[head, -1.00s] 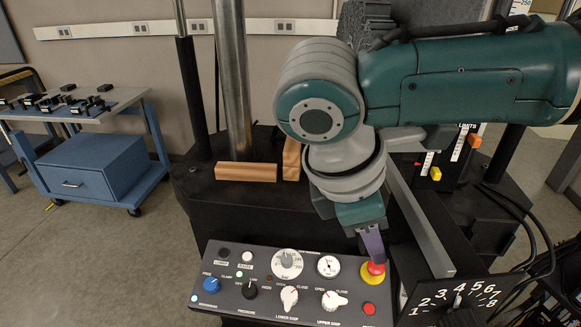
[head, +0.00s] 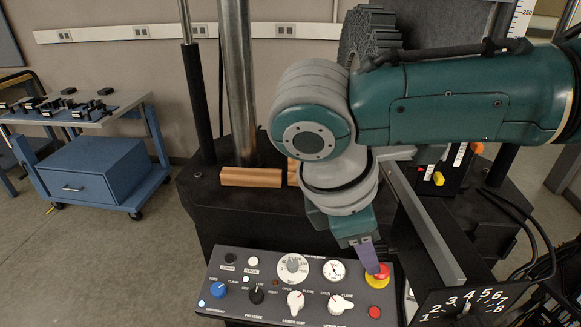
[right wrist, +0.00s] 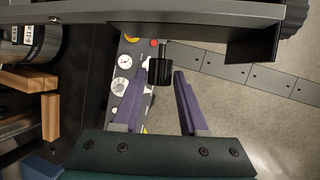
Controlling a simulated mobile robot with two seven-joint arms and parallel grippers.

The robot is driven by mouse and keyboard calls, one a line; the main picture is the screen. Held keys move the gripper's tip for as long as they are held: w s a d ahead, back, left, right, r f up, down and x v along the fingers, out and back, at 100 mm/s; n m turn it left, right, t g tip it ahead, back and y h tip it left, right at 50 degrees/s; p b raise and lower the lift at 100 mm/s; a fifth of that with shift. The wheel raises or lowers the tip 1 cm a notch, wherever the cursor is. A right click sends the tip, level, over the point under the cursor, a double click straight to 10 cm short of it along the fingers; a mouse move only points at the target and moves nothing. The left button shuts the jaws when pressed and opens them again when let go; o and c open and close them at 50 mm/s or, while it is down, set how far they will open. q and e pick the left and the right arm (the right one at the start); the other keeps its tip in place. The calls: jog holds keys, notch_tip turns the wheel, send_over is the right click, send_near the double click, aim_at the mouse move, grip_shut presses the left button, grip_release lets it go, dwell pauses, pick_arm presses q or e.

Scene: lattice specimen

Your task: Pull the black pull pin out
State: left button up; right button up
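In the right wrist view a black cylinder (right wrist: 162,71), which looks like the pull pin's knob, hangs on a thin shaft from the dark beam. The open purple fingers of my right gripper (right wrist: 160,78) stand one on each side of it near their tips, with a gap visible on the right side. In the head view one purple finger of my right gripper (head: 368,256) shows, pointing down in front of the red stop button. The pull pin cannot be made out there. My left gripper is not in view.
A control panel (head: 225,262) with knobs, gauges and a red mushroom button (head: 378,277) lies below my right gripper. A grey rail (head: 420,225) runs close to its right. A numbered dial plate (head: 432,307) stands at lower right. Wooden blocks (head: 250,177) lie behind.

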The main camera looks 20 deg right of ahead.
jog(key=o, duration=0.3)
jog(key=shift+d, duration=0.15)
jog(key=shift+o, duration=0.2)
jog(key=v, duration=1)
